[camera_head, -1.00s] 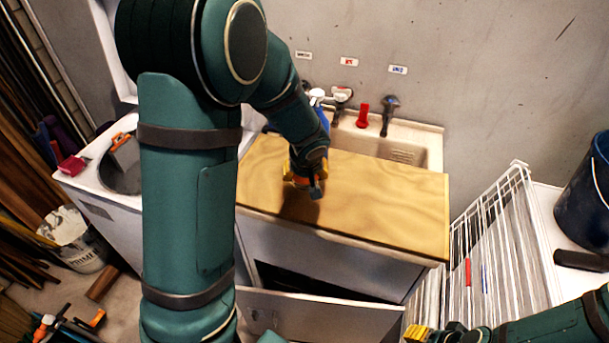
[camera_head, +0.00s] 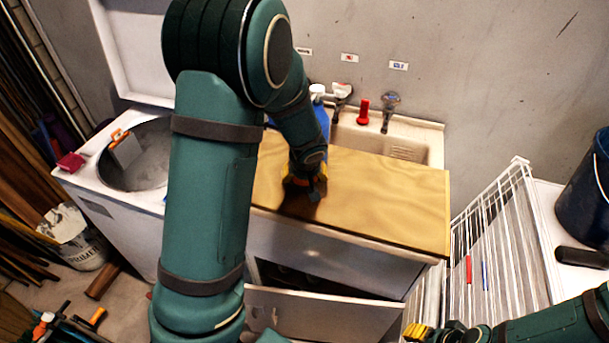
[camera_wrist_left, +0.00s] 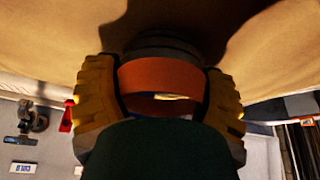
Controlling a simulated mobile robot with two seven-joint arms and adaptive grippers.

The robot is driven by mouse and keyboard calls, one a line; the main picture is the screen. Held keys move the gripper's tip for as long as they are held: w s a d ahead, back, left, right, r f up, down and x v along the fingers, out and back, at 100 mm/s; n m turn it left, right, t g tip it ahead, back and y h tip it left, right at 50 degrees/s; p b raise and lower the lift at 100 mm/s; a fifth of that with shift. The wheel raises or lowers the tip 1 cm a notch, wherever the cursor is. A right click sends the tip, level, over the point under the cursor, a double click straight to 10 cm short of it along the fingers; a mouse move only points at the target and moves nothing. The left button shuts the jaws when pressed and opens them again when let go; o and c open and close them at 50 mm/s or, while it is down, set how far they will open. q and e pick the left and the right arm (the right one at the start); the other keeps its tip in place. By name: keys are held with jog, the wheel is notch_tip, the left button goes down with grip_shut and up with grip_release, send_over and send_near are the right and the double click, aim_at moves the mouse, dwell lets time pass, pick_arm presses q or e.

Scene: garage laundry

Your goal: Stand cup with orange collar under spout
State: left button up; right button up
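The cup with the orange collar (camera_wrist_left: 160,76) sits between the two yellow fingers of my left gripper (camera_wrist_left: 160,98) in the left wrist view. Both fingers press against its sides, and a grey part shows beyond the collar. In the head view my left gripper (camera_head: 304,184) is low over the wooden board (camera_head: 395,205), and the cup is mostly hidden there. I cannot tell whether it touches the board. Two taps stand at the back of the sink, one with a white top (camera_head: 341,97) and one dark (camera_head: 389,112). My right gripper (camera_head: 419,332) is at the bottom edge, partly cut off.
The board covers the front of the sink (camera_head: 432,150). A red object (camera_head: 363,112) stands between the taps, and a blue bottle (camera_head: 321,115) is left of them. A white wire rack (camera_head: 500,250) is at right. A cabinet drawer (camera_head: 320,315) hangs open below.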

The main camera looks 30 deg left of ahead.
pick_arm(q)
jog(key=shift+o, duration=1.4)
jog(key=shift+r, duration=0.15)
jog(key=p+v, duration=0.2)
jog(key=v, duration=1)
jog(key=shift+d, duration=0.1)
